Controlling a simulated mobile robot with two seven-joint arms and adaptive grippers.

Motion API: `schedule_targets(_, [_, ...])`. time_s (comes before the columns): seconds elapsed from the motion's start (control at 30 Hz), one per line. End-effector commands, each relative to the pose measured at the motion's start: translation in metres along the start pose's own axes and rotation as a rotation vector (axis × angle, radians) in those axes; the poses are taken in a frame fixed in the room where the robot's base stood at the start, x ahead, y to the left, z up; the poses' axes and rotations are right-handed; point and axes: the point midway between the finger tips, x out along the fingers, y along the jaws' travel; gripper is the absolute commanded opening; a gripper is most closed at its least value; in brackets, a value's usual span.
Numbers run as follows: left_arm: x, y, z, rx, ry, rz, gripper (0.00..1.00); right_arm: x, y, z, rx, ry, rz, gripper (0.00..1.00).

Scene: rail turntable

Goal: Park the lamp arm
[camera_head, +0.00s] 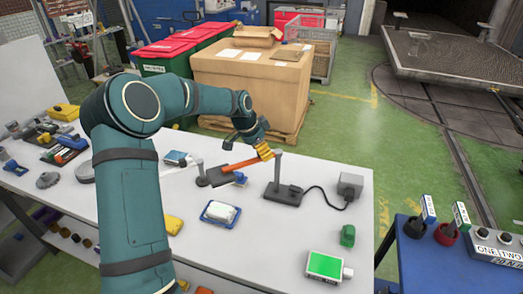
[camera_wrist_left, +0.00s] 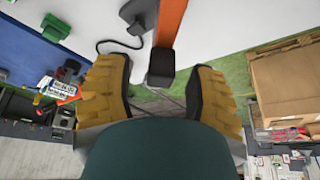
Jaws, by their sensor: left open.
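The lamp arm (camera_head: 239,165) is an orange bar that rises from a dark base (camera_head: 215,177) near the middle of the white table. In the left wrist view the orange bar (camera_wrist_left: 171,22) comes in from the top and ends in a dark block (camera_wrist_left: 162,66). My left gripper (camera_head: 264,151) has yellow fingers and is at the bar's far end. In the left wrist view my left gripper (camera_wrist_left: 158,82) is open, with a finger on each side of the block and gaps beside it. A grey post (camera_head: 277,170) on a black plate stands just right of the fingers.
A cable runs from the black plate to a grey box (camera_head: 350,186). A blue tray (camera_head: 205,211), green block (camera_head: 348,236) and green-screen device (camera_head: 325,265) lie on the table (camera_head: 270,250). A large carton (camera_head: 250,80) stands behind it.

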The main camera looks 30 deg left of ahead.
Motion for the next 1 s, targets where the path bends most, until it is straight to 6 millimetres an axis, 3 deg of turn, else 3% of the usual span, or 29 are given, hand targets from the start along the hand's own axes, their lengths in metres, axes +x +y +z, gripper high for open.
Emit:
schedule_targets(0.37, [0.0041,-0.0003,0.0001,0.000,0.000,-0.001,0.54,-0.0002,0.0000,0.0000,0.000,0.000,0.000,0.00])
schedule_targets(0.5, [0.0039,-0.0003,0.0001,0.000,0.000,-0.001,0.05,-0.0002,0.0000,-0.0001,0.000,0.000,0.000,0.00])
schedule_targets(0.53, [0.0039,-0.0003,0.0001,0.000,0.000,-0.001,0.00,-0.0002,0.0000,0.0000,0.000,0.000,0.000,0.00])
schedule_targets(1.0, [0.0068,0.0025,-0.0026,-0.012,-0.001,-0.004,0.00,0.0021,0.0008,0.0003,0.000,0.000,0.000,0.00])
